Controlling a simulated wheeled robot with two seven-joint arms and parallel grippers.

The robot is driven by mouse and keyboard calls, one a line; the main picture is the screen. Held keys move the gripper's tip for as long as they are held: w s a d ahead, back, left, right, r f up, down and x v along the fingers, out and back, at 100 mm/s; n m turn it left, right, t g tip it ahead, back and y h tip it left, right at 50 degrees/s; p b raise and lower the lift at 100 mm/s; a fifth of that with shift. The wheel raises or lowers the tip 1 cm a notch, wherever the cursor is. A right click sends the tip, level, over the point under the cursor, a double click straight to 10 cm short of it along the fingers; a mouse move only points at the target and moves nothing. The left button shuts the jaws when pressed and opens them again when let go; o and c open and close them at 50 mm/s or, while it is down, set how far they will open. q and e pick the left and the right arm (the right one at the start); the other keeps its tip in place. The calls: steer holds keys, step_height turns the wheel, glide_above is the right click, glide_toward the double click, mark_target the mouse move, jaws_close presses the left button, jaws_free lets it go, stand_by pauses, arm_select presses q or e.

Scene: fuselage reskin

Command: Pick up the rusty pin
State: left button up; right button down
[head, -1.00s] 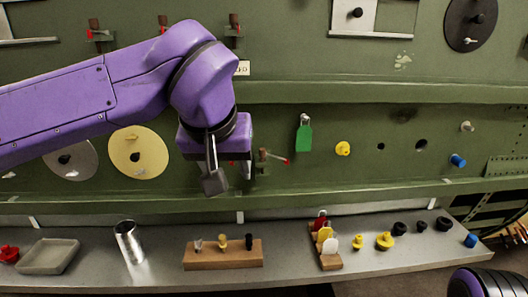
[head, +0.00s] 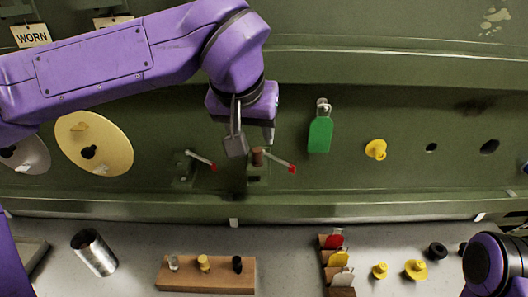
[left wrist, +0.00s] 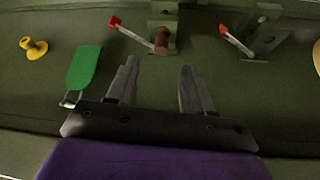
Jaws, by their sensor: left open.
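The rusty pin (head: 257,157) is a short brown cylinder in a small green bracket on the green panel, beside a lever with a red tip (head: 286,165). It also shows in the left wrist view (left wrist: 161,40), beyond the fingertips. My left gripper (head: 252,140) is open and empty, just above the pin in the head view. In the left wrist view its two fingers (left wrist: 158,68) are spread, with the pin roughly in line with the gap and apart from them. My right gripper is out of view; only part of my right arm shows.
A second bracket with a red-tipped lever (head: 202,161) is close on the left. A green tag (head: 320,134) and a yellow plug (head: 376,149) are to the right. Below, the shelf holds a metal cup (head: 94,252) and a wooden block (head: 206,275) with small pins.

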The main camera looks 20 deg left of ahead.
mark_target(257, 151)
arm_select(q)
steer(key=p+x, duration=0.2)
steer(key=x, duration=0.5)
steer(key=shift+f, duration=0.15)
steer(key=shift+s, duration=0.25)
steer(key=shift+s+r, duration=0.25)
steer(key=shift+s, duration=0.05)
steer(key=c, duration=0.3)
steer(key=shift+s, duration=0.1)
steer(key=c, duration=0.5)
jaws_close()
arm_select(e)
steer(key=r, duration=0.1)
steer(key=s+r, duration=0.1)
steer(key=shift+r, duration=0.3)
